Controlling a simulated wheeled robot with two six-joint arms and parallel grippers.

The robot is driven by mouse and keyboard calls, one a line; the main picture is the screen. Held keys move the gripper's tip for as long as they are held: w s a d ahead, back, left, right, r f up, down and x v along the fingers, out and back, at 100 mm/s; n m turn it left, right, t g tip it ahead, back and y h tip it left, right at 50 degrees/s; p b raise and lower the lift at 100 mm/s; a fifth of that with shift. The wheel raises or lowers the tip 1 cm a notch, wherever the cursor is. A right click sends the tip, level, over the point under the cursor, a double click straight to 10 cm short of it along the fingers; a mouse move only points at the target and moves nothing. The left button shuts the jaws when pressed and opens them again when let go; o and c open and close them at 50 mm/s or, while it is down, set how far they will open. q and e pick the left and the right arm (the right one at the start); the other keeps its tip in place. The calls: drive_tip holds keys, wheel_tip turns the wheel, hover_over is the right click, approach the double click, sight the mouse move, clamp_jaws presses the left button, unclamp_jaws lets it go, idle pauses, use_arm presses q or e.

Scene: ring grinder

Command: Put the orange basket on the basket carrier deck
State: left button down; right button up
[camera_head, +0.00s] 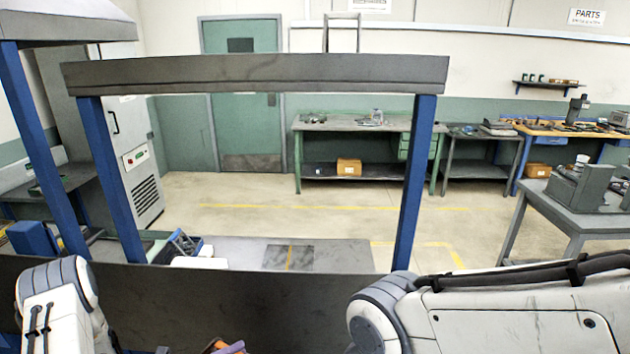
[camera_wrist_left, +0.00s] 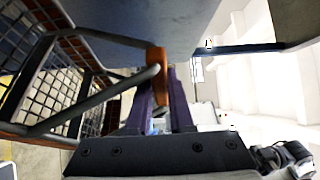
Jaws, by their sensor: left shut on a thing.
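The orange basket (camera_wrist_left: 88,50) fills the left of the left wrist view, with dark wire mesh and orange-brown edges, very close to the camera. My left gripper (camera_wrist_left: 160,85) has its purple fingers shut on an orange-brown part of it. In the head view only a sliver of orange (camera_head: 214,345) and a purple finger (camera_head: 234,348) show at the bottom edge; the rest is cut off. A grey flat surface (camera_head: 335,256) with a dark patch and yellow line lies behind a dark panel; I cannot tell if this is the basket carrier deck. My right gripper is out of view.
A frame with blue posts (camera_head: 411,180) and a dark top beam (camera_head: 258,70) stands in front of me. A dark panel (camera_head: 290,308) spans its lower part. A blue-grey item (camera_head: 183,244) sits at left. A grey table (camera_head: 583,211) is at right; open floor lies beyond.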

use_arm(q)
wheel_tip(320, 180, down, 12)
drive_tip(key=b, duration=1)
drive_tip(key=shift+r, duration=0.2)
drive_tip(key=shift+w+d+f, duration=0.1)
drive_tip(key=shift+w+d+r+n+t+y, duration=0.1)
drive_tip(key=shift+d+r+n+t+y, duration=0.05)
drive_tip(key=shift+n+t+y, duration=0.3)
drive_tip(key=shift+d+r+n+t+y, duration=0.15)
drive_tip(key=shift+n+t+y, duration=0.2)
drive_tip(key=shift+n+t, duration=0.15)
drive_tip(key=shift+n+t+y, duration=0.55)
drive_tip(key=shift+y, duration=0.05)
drive_tip(key=shift+a+f+n+t+y, duration=0.2)
drive_tip(key=shift+n+t+y, duration=0.35)
drive_tip(key=shift+y, duration=0.3)
drive_tip(key=shift+a+f+n+t+y, duration=0.1)
drive_tip(key=shift+a+n+t+y, duration=0.1)
drive_tip(key=shift+n+t+y, duration=0.5)
drive_tip(key=shift+d, duration=0.1)
